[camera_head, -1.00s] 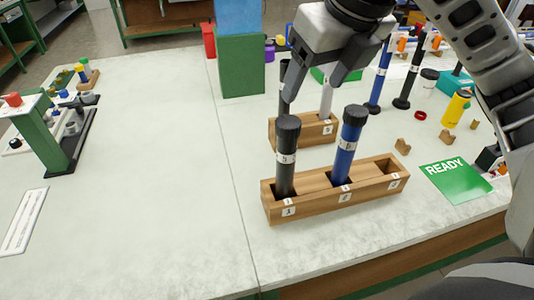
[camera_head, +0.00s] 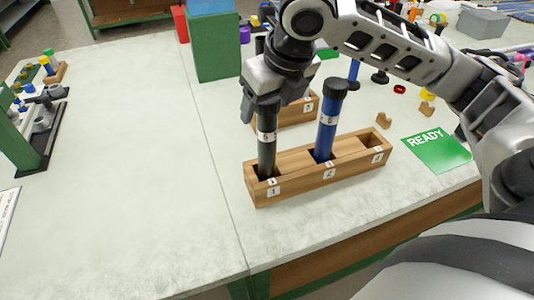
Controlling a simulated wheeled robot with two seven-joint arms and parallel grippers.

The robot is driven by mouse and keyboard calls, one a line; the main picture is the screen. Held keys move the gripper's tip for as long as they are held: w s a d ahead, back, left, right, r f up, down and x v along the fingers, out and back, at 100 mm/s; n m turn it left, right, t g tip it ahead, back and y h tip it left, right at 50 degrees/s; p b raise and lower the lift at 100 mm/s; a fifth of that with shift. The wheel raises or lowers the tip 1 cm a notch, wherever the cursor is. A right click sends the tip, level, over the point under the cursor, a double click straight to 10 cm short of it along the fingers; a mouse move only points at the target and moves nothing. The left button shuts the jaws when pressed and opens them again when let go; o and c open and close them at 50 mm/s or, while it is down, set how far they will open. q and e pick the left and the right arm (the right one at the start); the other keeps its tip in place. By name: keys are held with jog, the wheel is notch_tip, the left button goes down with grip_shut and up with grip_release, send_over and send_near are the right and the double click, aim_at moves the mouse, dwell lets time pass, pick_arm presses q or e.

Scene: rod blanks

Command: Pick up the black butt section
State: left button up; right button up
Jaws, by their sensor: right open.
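A black rod section (camera_head: 267,150) stands upright in the left compartment of the front wooden rack (camera_head: 310,185), with a white label band near its top. My right gripper (camera_head: 263,108) is open at the top of this black section, with a finger showing on its left. The gripper hides the section's cap, and I cannot tell whether the fingers touch it. A blue section (camera_head: 327,125) with a black cap stands in the middle compartment. The right compartment is empty. My left gripper is out of view.
A second wooden rack (camera_head: 298,113) stands just behind, partly hidden by my right arm. A green READY card (camera_head: 437,150) lies to the right, near small wooden rests (camera_head: 384,120). A green box (camera_head: 216,50) stands at the back. The table's left middle is clear.

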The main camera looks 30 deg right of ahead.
jog(key=shift+x, duration=1.25)
jog(key=c, duration=1.4)
jog(key=shift+o, duration=0.2)
